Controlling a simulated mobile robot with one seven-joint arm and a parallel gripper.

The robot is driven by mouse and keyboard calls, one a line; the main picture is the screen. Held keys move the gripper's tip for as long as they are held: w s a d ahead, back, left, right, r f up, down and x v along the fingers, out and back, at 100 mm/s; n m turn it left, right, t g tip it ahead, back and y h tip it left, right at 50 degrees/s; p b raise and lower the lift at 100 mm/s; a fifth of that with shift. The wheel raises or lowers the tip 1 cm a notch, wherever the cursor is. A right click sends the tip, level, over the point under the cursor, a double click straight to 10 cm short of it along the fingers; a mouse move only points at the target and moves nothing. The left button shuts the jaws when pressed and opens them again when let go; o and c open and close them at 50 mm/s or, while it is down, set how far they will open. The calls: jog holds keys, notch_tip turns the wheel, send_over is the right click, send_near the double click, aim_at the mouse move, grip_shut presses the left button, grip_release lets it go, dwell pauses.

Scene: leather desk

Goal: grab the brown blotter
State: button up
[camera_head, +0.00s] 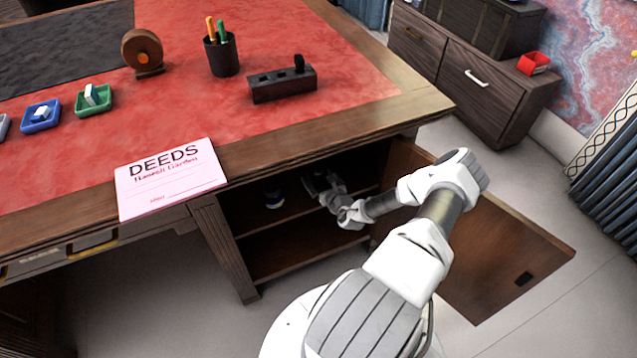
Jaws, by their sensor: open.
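I cannot make out a brown blotter for certain. A brown rounded object with an orange centre (143,52) stands on the red desk top at the upper left; it looks more like a tape dispenser. My gripper (312,184) is inside the open cabinet under the desk's right side, above the shelf (285,219). Its jaws are open, dark and small in the shadow. I cannot tell what lies between or behind them.
The cabinet door (505,255) stands open at the right, beside my arm. The desk edge (290,140) overhangs the cabinet. A pink deeds paper (170,180), pen cup (221,56), dark holder block (283,86) and small trays (41,115) lie on the desk.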

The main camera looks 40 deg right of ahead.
jog(key=c, duration=1.6)
jog(key=shift+r, duration=0.15)
